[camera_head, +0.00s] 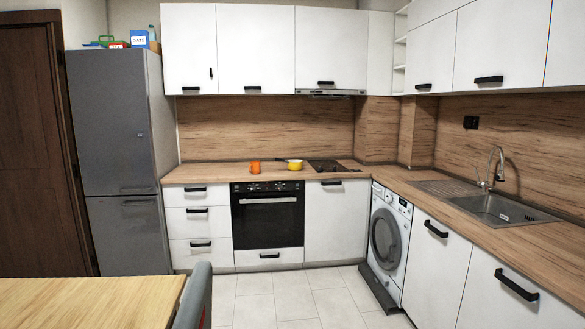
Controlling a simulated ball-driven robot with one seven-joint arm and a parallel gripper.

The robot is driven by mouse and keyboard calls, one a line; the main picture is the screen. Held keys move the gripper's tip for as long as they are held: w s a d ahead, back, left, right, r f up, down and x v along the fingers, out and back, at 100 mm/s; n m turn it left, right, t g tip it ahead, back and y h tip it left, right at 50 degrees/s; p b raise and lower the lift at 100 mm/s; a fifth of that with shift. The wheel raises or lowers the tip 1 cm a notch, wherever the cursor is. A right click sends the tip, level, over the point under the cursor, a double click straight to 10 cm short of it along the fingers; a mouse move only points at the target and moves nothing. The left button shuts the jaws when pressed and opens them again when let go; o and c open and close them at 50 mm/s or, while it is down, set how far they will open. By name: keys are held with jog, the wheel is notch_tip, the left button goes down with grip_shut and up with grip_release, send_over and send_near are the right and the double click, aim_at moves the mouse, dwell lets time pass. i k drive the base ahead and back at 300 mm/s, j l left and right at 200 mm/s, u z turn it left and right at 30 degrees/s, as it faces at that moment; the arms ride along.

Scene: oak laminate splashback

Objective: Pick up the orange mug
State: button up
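The orange mug (255,167) stands upright on the wooden counter (215,174) along the back wall, above the oven. It looks small and far off across the kitchen. Nothing hides it from this view. My gripper is not in view.
The oven (267,215) is below. A wooden table (85,303) and grey chair (196,297) stand at the lower left. Tiled floor (290,296) lies clear before the oven.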

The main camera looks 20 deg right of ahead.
aim_at(255, 166)
jog(key=i+l+z, duration=0.2)
jog(key=i, duration=0.45)
jog(key=i+l+z, duration=0.15)
jog(key=i, duration=0.5)
jog(key=i+l+z, duration=0.2)
jog(key=i, duration=0.5)
jog(key=i+u, duration=0.1)
jog(key=i, duration=1.75)
